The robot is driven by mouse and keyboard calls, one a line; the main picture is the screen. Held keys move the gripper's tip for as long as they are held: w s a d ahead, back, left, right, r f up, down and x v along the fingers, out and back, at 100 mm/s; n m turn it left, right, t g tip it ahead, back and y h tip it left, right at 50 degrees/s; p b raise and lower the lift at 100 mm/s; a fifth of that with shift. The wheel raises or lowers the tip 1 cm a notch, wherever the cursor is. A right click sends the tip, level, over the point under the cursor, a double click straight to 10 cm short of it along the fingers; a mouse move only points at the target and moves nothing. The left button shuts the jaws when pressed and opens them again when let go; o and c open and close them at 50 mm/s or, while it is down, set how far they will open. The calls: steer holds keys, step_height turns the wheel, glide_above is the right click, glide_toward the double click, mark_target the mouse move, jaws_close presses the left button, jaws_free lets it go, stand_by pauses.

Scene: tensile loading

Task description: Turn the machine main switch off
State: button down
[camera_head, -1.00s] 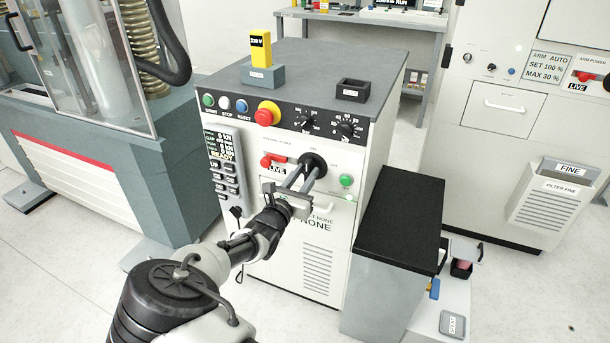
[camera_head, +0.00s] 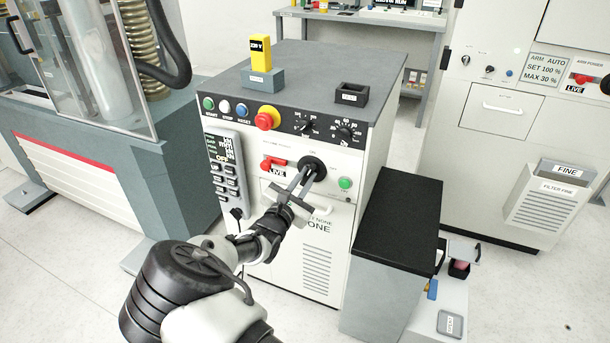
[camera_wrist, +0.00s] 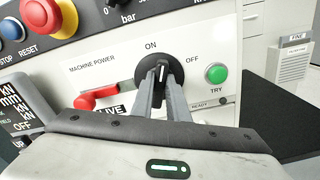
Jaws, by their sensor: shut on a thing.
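The machine main switch is a black rotary knob on a round black disc (camera_head: 322,165) on the white cabinet front. The pendant display (camera_head: 222,150) reads "OFF".
A red lever (camera_head: 272,163) over a "LIVE" label is close left of the switch; a green button (camera_head: 345,183) is close right. Above are a red emergency button (camera_head: 267,117) and dials. A black-topped box (camera_head: 400,215) stands right of the cabinet.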

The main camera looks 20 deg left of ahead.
steer(key=m, duration=0.6)
steer(key=shift+d+f+m, duration=0.2)
steer(key=shift+f+m, duration=0.05)
steer(key=shift+m, duration=0.05)
steer(key=shift+f+m+b, duration=0.15)
steer(key=shift+m+b, duration=0.7)
steer(key=shift+m, duration=0.8)
steer(key=shift+f+m+b, duration=0.1)
steer(key=shift+m+b, duration=0.75)
steer(key=shift+m, duration=1.1)
steer(key=c, duration=1.7)
jaws_free()
steer(key=shift+r, duration=0.1)
steer(key=s, duration=0.5)
steer(key=s+a+p, duration=0.1)
steer(key=s, duration=0.5)
steer(key=s+p, duration=0.1)
steer(key=s, duration=0.5)
steer(key=shift+s+a, duration=0.15)
steer(key=shift+s, duration=0.1)
steer(key=shift+w, duration=0.1)
